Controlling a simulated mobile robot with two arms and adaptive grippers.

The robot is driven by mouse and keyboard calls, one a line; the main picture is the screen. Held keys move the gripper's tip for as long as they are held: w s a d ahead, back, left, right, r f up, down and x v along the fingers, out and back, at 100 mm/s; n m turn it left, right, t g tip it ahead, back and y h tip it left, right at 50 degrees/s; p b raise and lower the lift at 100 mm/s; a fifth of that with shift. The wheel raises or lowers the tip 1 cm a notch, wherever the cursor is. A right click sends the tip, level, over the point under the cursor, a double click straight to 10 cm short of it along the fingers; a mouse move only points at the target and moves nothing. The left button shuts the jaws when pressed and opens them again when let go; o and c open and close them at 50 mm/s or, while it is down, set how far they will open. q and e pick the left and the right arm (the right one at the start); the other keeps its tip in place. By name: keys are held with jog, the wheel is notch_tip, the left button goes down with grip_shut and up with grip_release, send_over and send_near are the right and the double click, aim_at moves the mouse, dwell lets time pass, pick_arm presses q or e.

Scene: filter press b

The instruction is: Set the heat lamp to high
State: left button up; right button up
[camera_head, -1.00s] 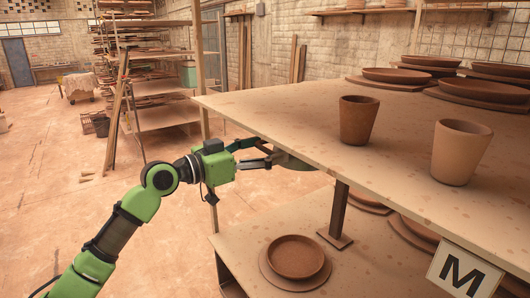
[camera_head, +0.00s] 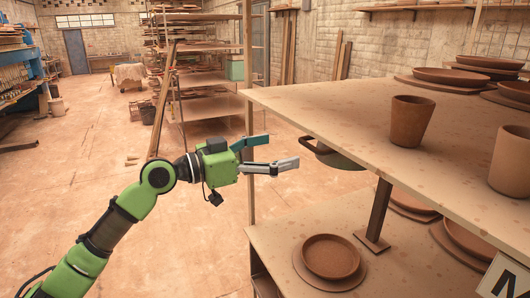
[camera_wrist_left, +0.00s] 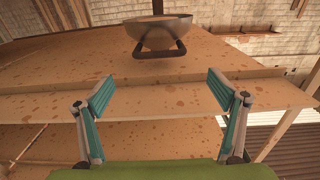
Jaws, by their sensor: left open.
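The heat lamp appears to be the dark, bowl-shaped thing (camera_head: 332,156) under the near left edge of the upper shelf board in the head view, with a loop handle on its left side. In the left wrist view, the lamp (camera_wrist_left: 160,38) is at the top centre, its dark handle bar facing me. My left gripper (camera_head: 281,151) is open and empty, left of the lamp with a small gap. Its spread fingers (camera_wrist_left: 160,84) show below the handle in the left wrist view. No setting marks on the lamp are readable. My right gripper is out of view.
The upper shelf board (camera_head: 340,105) carries clay pots (camera_head: 410,121) and plates. The lower shelf (camera_head: 285,240) holds a round dish (camera_head: 330,257). A brown post (camera_head: 378,210) stands under the upper board. The floor to the left is open.

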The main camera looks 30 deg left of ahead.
pick_arm(q)
jog(key=shift+v, duration=1.45)
